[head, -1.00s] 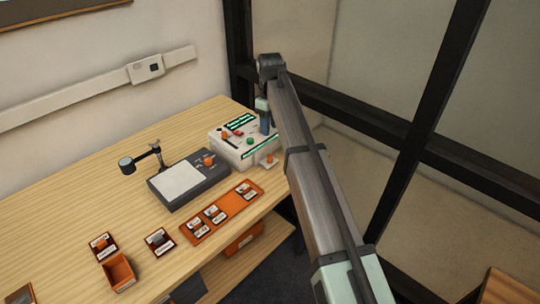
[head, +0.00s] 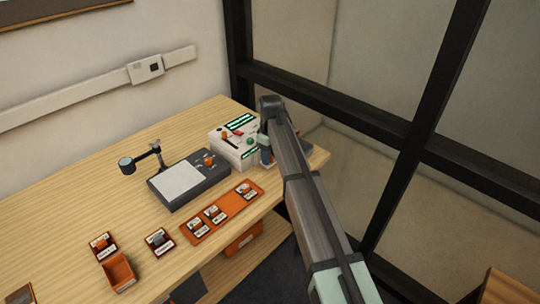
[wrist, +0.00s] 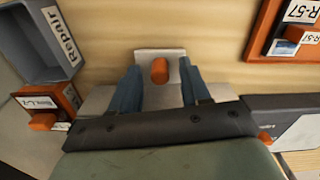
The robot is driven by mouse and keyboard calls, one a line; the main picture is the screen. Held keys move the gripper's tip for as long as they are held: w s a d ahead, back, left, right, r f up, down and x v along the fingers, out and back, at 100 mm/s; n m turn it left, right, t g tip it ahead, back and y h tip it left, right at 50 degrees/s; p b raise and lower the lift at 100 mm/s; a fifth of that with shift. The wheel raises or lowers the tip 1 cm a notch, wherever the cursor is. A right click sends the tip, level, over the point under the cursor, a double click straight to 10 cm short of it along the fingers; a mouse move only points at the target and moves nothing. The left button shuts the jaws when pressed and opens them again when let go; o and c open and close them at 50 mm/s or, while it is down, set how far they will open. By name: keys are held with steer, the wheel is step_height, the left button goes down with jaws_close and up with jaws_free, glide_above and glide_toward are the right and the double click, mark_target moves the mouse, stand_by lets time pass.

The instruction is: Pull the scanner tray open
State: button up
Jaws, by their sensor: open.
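The scanner is taken to be the white machine (head: 226,150) with green-lit strips at the back right of the table. In the wrist view, a pale grey tray plate (wrist: 144,60) with an upright orange knob (wrist: 159,71) shows below my gripper (wrist: 158,76). The blue fingers are open, one on each side of the knob, with a gap on both sides. In the head view my gripper (head: 266,160) is at the machine's front right corner and hides the tray and knob. How far the tray is out cannot be told.
A dark grey device (head: 212,178) with a white plate stands left of the machine. An orange card tray (head: 235,203) lies in front of it. The wrist view shows a grey bin (wrist: 60,75) labelled Repair. A dark-framed glass wall (head: 330,110) is behind on the right.

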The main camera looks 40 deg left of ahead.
steer(key=shift+f, duration=0.2)
jaws_close()
stand_by(0.4)
